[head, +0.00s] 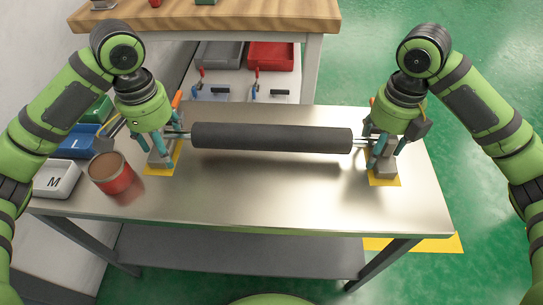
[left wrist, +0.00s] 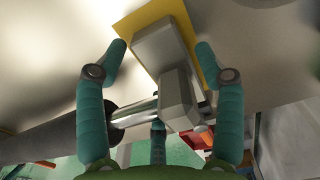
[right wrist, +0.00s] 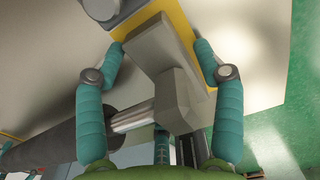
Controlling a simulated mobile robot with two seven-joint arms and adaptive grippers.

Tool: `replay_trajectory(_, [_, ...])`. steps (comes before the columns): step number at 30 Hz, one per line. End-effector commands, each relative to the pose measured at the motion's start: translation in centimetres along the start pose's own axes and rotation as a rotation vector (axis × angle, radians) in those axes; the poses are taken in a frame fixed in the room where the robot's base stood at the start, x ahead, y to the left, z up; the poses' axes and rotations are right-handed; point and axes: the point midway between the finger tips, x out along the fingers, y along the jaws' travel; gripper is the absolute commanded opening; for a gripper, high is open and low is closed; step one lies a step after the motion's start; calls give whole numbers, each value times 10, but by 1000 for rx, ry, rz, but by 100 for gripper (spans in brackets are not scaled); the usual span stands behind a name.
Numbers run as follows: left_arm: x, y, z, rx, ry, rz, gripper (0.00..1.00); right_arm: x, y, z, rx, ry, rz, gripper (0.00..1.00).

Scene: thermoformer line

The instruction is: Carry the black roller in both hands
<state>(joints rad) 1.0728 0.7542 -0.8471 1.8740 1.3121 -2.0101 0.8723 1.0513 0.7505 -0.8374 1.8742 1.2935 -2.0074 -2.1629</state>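The black roller (head: 270,137) lies level across the metal table (head: 300,200), raised above its top. Its steel shaft ends run to a grey stand at each side, the left one (left wrist: 178,95) and the right one (right wrist: 172,95), each by a yellow pad. My left gripper (head: 160,150) is at the left shaft end; in the left wrist view its teal fingers are spread to either side of the stand. My right gripper (head: 381,155) is at the right shaft end, its fingers likewise spread around the stand. Neither is visibly closed on the shaft (right wrist: 132,117).
A red can (head: 113,178), a white bin marked M (head: 56,180) and a blue bin (head: 78,143) sit at the table's left. A wooden bench (head: 220,14) with a red tray (head: 270,55) below it stands behind. The table's front middle is clear.

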Motion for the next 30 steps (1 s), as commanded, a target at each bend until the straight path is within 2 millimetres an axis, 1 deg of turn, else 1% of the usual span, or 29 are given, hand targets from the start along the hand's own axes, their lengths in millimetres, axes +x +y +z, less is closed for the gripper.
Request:
replay_trajectory(10, [-2, 0, 0, -2, 1, 0, 80, -1, 0, 0, 0, 0, 0, 79])
replay_trajectory(14, [-9, 0, -1, -2, 3, -1, 80, -1, 0, 0, 0, 0, 0, 79])
replay_trajectory(17, [-22, -1, -2, -3, 6, -1, 80, -1, 0, 0, 0, 0, 0, 79])
replay_trajectory(24, [-66, -1, -1, -4, 7, -2, 80, -1, 0, 0, -1, 0, 0, 79])
replay_trajectory(30, [-98, 0, -1, -3, 4, -1, 80, -1, 0, 0, -1, 0, 0, 79])
